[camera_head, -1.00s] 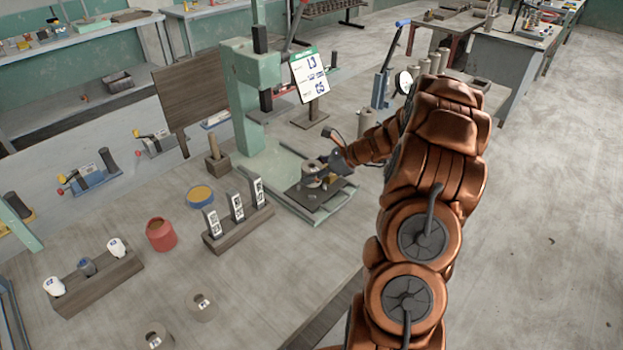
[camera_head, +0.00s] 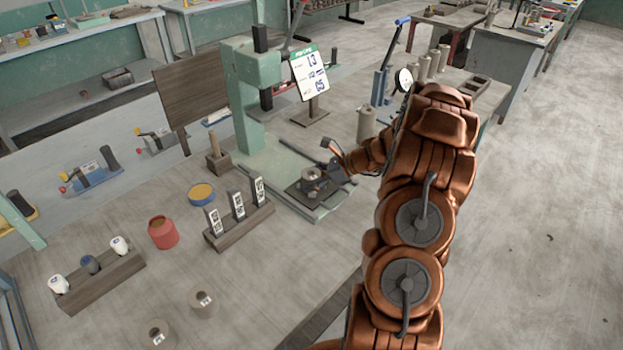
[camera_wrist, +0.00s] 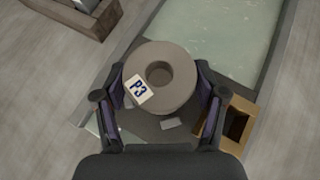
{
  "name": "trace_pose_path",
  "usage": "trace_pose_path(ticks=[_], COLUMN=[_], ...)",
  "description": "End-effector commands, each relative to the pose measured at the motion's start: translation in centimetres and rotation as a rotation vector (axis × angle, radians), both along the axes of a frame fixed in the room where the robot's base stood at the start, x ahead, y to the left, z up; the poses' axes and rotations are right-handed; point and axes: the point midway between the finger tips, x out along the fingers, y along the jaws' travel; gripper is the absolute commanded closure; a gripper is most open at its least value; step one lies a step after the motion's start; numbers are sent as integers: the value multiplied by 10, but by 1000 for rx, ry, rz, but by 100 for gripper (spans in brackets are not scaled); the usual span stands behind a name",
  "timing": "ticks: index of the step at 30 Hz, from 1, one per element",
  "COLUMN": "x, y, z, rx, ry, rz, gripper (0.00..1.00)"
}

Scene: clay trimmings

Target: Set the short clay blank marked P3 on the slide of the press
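The short clay blank marked P3 (camera_wrist: 178,88) is a grey ring with a round hole and a blue-lettered label on top. In the wrist view it lies between the two fingers of my gripper (camera_wrist: 162,82), which appear closed against its sides. In the head view the blank (camera_head: 311,173) is at the dark plate of the press slide (camera_head: 303,196). I cannot tell whether it rests on the plate or hangs just above it. The green press (camera_head: 250,100) stands behind. My gripper (camera_head: 318,178) partly hides the blank and slide.
A rack with several labelled blocks (camera_head: 240,226) is left of the slide. A tan open box-shaped part (camera_wrist: 240,122) lies close to the right finger.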

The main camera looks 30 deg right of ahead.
Motion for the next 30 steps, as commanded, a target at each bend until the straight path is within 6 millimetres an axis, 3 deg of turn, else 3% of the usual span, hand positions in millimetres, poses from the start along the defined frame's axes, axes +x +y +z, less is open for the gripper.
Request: trace_pose_path(ticks=[3, 16, 30], x=[0, -2, -52], y=[0, -3, -50], z=[0, 5, 50], rx=[0, -2, -3], ry=[0, -2, -3], rz=[0, -2, -2], gripper=[14, 14, 14])
